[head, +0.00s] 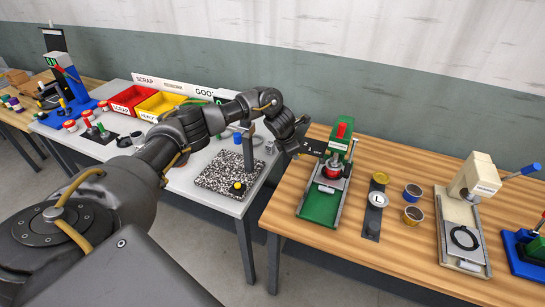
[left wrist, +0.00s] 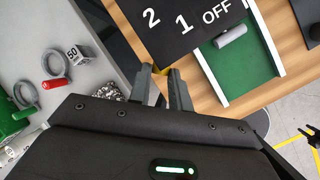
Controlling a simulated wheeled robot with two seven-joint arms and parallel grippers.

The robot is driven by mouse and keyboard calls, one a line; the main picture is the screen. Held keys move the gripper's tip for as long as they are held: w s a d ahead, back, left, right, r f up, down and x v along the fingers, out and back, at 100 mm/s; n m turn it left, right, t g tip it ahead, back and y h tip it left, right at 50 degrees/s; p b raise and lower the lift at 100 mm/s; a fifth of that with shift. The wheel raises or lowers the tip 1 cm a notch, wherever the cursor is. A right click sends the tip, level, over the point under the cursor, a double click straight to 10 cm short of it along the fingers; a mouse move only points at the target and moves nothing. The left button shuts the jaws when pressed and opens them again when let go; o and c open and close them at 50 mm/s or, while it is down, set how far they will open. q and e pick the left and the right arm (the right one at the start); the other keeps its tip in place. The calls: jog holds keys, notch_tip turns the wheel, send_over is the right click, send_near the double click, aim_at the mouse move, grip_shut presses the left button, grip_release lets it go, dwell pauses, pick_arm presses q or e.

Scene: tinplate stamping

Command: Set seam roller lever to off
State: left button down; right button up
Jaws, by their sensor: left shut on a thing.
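The seam roller (head: 322,195) is probably the green machine at the left end of the wooden table. A black plate (head: 313,148) marked 2, 1 and OFF stands out to its left; the plate (left wrist: 185,25) fills the top of the left wrist view. My left gripper (head: 299,150) is beside the plate. In the left wrist view its fingers (left wrist: 170,80) are shut just below the plate's edge, nearer the 2 and 1 than OFF. A bit of yellow, likely the lever (left wrist: 160,69), shows at the fingertips; the rest is hidden.
A speckled slab (head: 225,178) with a post stands on the grey table left of the gripper. A cream machine (head: 465,215) and several tins stand farther right on the wooden table. A floor gap separates the tables. Red and yellow bins (head: 132,99) stand behind my arm.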

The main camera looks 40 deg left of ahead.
pick_arm(q)
jog(key=shift+d+r, duration=0.1)
jog(key=shift+d, duration=0.2)
jog(key=c, duration=1.3)
grip_release()
jog(key=shift+w+a, duration=0.15)
jog(key=shift+w, duration=0.05)
jog(key=shift+a, duration=0.15)
pick_arm(e)
jog(key=shift+w+d, duration=0.1)
jog(key=shift+d, duration=0.05)
pick_arm(q)
jog(key=shift+s, duration=0.1)
jog(key=b+v, duration=0.2)
jog(key=v, duration=0.8)
jog(key=shift+s+r+b, duration=0.2)
jog(key=shift+r+b, duration=0.1)
jog(key=shift+r, duration=0.05)
pick_arm(e)
notch_tip(320, 180, down, 3)
jog(key=shift+r, duration=0.1)
pick_arm(q)
jog(key=shift+a, duration=0.1)
jog(key=shift+c, duration=0.2)
